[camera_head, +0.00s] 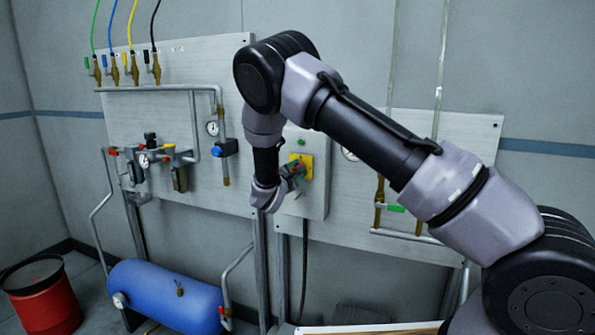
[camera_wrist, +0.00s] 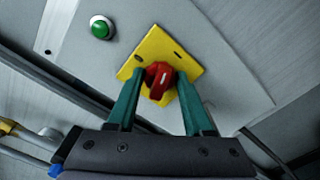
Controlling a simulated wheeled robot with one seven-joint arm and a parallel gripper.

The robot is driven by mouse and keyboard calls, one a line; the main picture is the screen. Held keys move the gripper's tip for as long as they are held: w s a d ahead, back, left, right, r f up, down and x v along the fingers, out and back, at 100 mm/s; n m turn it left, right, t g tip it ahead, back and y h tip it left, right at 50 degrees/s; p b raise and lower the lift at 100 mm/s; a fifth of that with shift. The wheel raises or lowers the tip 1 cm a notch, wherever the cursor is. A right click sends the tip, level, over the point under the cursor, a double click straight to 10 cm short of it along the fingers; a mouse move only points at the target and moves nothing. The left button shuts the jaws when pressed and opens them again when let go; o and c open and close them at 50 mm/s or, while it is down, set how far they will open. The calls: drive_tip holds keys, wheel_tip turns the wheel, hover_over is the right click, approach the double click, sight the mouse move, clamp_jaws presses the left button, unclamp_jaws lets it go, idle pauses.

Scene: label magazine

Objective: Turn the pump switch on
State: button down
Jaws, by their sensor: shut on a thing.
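The pump switch is a red rotary knob (camera_wrist: 159,81) on a yellow square plate (camera_wrist: 150,49), fixed to a grey box (camera_wrist: 215,50). In the wrist view the knob looks turned at a slant relative to the picture. My gripper (camera_wrist: 159,90) has its two green fingers on either side of the knob, shut on it. In the head view my gripper (camera_head: 291,171) is at the yellow plate (camera_head: 307,160), and it mostly hides the knob. A green button (camera_wrist: 101,27) sits on the same box, and it also shows in the head view (camera_head: 302,142).
Pipes, gauges and valves cover the wall panel (camera_head: 240,110) left of the box. A pipe with a green-handled valve (camera_head: 396,208) is at the right. A blue tank (camera_head: 165,295) and a red bucket (camera_head: 45,300) stand below. The floor in front is partly hidden by my arm.

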drive_tip(key=shift+f+m, duration=0.1)
drive_tip(key=shift+m, duration=2.1)
drive_tip(key=shift+c, duration=1.5)
unclamp_jaws()
drive_tip(key=v, duration=1.1)
drive_tip(key=shift+d, duration=0.1)
